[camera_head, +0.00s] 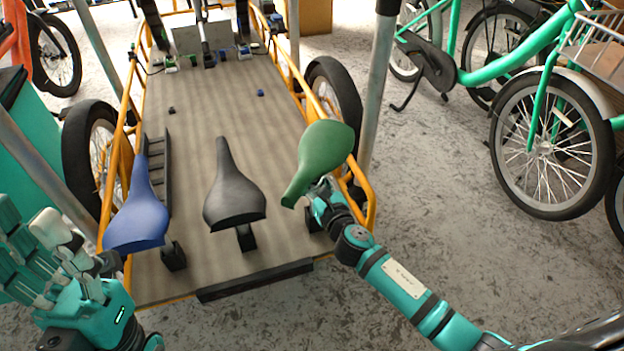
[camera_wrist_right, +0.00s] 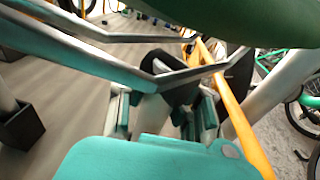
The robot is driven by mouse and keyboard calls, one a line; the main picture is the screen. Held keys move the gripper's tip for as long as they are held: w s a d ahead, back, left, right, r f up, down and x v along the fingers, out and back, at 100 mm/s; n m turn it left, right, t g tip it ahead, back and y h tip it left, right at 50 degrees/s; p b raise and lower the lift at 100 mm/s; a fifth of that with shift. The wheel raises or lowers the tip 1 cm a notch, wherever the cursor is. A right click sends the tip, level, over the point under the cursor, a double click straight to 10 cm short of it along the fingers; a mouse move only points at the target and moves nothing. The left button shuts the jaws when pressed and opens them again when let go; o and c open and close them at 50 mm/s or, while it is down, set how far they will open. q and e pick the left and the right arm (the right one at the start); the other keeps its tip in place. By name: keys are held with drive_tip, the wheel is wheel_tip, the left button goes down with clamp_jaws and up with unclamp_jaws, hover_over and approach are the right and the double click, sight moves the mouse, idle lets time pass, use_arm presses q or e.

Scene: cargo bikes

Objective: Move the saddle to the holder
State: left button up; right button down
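The green saddle (camera_head: 322,155) is over the right side of the cargo bed, its narrow end toward the lower left. My right gripper (camera_head: 322,190) is under it. In the right wrist view, the saddle's underside (camera_wrist_right: 240,18) and metal rails (camera_wrist_right: 100,62) pass close over the gripper (camera_wrist_right: 165,115). Its fingers look closed around a part under the saddle, though the contact is partly hidden. A black holder (camera_head: 313,219) shows below, beside my right wrist. A blue saddle (camera_head: 140,215) and a black saddle (camera_head: 233,190) sit on similar holders to the left. My left gripper (camera_head: 62,262) is open and empty at lower left.
The wooden cargo bed (camera_head: 215,120) has orange side rails (camera_head: 365,205) and a wheel on each side. A grey pole (camera_head: 377,85) stands close right of the green saddle. Green bikes (camera_head: 550,130) are parked at right. The bed's middle is mostly clear.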

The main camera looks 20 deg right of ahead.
drive_tip(key=c, duration=2)
unclamp_jaws()
drive_tip(key=shift+r, duration=0.1)
drive_tip(key=o, duration=0.7)
drive_tip(key=shift+o, duration=0.3)
drive_tip(key=shift+s+f, duration=0.1)
drive_tip(key=shift+f, duration=0.1)
drive_tip(key=s+d+r, duration=0.1)
drive_tip(key=s, duration=1)
drive_tip(key=shift+s+d+r, duration=0.15)
drive_tip(key=shift+s+r, duration=0.1)
drive_tip(key=shift+s, duration=0.15)
